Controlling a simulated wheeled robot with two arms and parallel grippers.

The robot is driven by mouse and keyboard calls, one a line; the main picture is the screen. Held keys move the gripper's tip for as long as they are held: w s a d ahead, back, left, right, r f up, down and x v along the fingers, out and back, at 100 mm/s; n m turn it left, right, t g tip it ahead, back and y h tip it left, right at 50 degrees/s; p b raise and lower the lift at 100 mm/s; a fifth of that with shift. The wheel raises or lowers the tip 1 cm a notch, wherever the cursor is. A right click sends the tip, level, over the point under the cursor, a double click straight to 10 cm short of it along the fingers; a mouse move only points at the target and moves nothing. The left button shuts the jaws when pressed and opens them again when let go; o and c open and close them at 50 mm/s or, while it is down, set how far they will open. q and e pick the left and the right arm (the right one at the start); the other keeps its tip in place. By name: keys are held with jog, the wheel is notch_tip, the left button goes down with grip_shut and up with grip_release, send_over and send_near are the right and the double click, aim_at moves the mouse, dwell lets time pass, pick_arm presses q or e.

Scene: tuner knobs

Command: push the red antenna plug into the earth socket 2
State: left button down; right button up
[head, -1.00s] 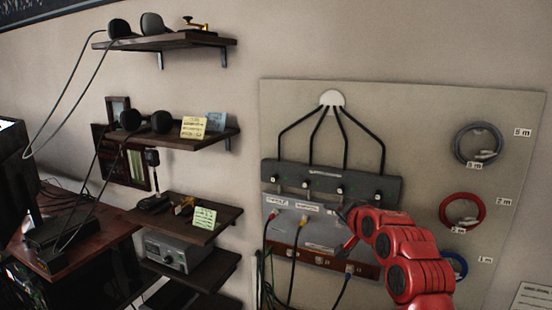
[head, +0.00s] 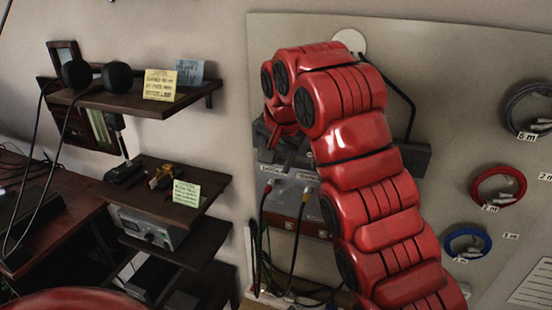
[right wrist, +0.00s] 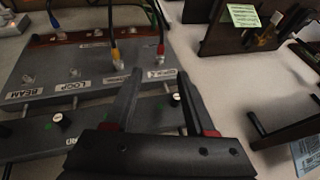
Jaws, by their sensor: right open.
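The red antenna plug (right wrist: 160,49) sits in the grey box (right wrist: 50,75) beside a label, with its cable running up out of the right wrist view. In the head view the red plug (head: 268,187) is just below my right gripper. The brown socket strip (right wrist: 75,37) lies beyond the grey box; its socket numbers are not readable, so I cannot tell which is earth socket 2. My right gripper (right wrist: 160,74) is open and empty, its fingertips pointing toward the red plug, apart from it. My left gripper is out of view.
A yellow plug (right wrist: 116,56) stands close left of the red one. A blue plug (right wrist: 54,20) is at the brown strip. Shelves (head: 135,95) stand left; coiled cables (head: 498,186) hang right.

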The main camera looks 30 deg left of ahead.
aim_at(268, 190)
jog(key=p+x, duration=0.6)
jog(key=x, duration=0.7)
jog(key=shift+w+a+f, duration=0.25)
jog(key=shift+a, duration=0.05)
jog(key=shift+f, duration=0.3)
jog(key=shift+w, duration=0.1)
grip_shut()
